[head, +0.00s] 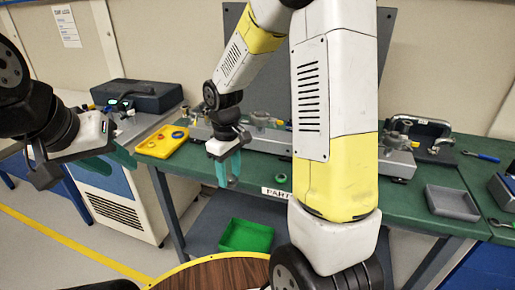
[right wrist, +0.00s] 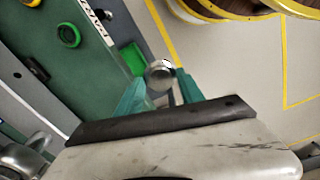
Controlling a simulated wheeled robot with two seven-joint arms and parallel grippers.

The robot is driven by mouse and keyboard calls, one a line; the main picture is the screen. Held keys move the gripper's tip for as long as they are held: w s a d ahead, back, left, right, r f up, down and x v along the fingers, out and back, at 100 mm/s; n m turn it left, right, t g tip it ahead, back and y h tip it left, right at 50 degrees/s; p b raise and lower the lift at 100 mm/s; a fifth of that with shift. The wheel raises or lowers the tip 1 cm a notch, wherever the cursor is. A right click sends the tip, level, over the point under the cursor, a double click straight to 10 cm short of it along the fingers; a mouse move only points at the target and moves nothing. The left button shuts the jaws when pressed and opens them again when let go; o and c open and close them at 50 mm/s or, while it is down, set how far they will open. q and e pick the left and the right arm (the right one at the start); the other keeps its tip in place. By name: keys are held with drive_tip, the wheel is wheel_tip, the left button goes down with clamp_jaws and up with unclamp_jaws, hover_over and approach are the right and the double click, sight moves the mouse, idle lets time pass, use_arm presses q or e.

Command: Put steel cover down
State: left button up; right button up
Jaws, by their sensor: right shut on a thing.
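My right gripper (head: 228,180) hangs near the front edge of the green table (head: 190,183), fingers pointing down. In the right wrist view its teal fingers (right wrist: 160,88) are shut on a small round, shiny metal piece, which I take for the steel cover (right wrist: 160,73). The cover sits at the fingertips, seen against the grey floor beside the table edge; I cannot make it out in the head view. My left gripper (head: 122,170) is at the left, in front of the bench, with its teal fingers apart and nothing visible between them.
A green ring (head: 281,178) lies on the table near its front edge. A yellow tray (head: 162,142) with small parts is at the left, a grey tray (head: 452,203) at the right. A green bin (head: 246,236) is below table height. A round wooden top (head: 215,275) is nearest me.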

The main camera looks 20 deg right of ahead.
hover_over(249, 171)
drive_tip(key=shift+s+a+f, duration=0.2)
drive_tip(key=shift+f, duration=0.35)
drive_tip(key=shift+w+d+f, duration=0.1)
drive_tip(key=shift+f, duration=0.8)
drive_tip(key=shift+w+d+f, duration=0.1)
drive_tip(key=shift+f, duration=0.75)
drive_tip(key=shift+f, duration=0.1)
drive_tip(key=o, duration=1.4)
